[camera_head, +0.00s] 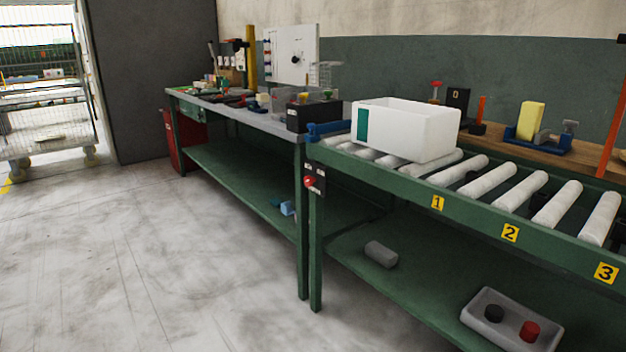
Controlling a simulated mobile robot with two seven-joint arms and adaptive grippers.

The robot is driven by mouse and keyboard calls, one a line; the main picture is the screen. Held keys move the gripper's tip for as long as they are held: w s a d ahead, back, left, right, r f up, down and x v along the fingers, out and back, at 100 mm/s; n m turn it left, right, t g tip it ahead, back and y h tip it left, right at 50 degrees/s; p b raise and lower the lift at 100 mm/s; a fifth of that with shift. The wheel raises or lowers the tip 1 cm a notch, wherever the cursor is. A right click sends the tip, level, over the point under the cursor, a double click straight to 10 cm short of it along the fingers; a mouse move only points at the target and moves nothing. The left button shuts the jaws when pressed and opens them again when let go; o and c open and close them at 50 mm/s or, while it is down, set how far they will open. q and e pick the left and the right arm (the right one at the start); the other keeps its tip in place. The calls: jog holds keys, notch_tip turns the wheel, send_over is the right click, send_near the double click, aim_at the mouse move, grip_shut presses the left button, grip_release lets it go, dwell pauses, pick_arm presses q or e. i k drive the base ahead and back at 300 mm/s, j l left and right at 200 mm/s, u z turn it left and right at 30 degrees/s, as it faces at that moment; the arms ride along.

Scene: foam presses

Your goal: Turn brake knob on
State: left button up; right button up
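A small red knob (309,182) sits on the front face of the green conveyor frame (480,226), near the top of its left corner leg. Small dark label plates with pale marks are around it, too small to read. I take this to be the brake knob, though no label confirms it. Which setting it points to cannot be made out. Neither of my grippers is in view.
A white bin (425,135) with a green patch stands on the rollers (515,190). A grey workbench (245,118) with tools extends back left. The lower shelf holds a grey cylinder (381,254) and a grey tray (475,335). The floor (150,260) at left is clear.

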aim_at(308, 181)
jog(key=j+z, duration=0.1)
jog(key=z, duration=0.35)
jog(key=j+z, duration=0.2)
jog(key=z, duration=0.2)
jog(key=j+z, duration=0.3)
jog(key=j, duration=0.25)
jog(key=j+z, duration=0.3)
jog(key=j, duration=0.25)
